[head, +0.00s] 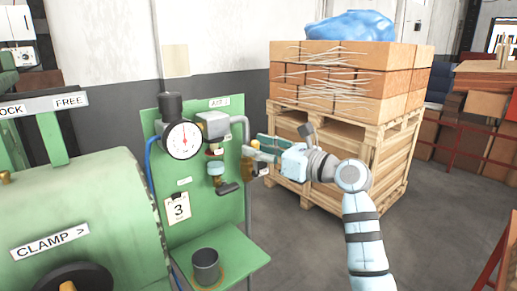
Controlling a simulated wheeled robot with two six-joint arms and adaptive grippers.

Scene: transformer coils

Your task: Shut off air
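A green air panel (232,180) stands left of centre with a round pressure gauge (183,140), a grey pipe (245,130) down its right side and a small label at its top. Yellow and brass valve parts (249,167) show at the panel's right edge. My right gripper (263,152) reaches in from the right with its fingers close to these parts. The fingers are small and overlap the fittings, so I cannot tell whether they touch, or are open or shut. My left gripper is not in view.
A green machine (90,210) marked CLAMP fills the left. A dark cup (205,265) stands on the panel's green shelf (245,262). A wooden pallet crate (345,140) with boxes (345,65) stands behind my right arm. Grey floor (440,230) is open at right.

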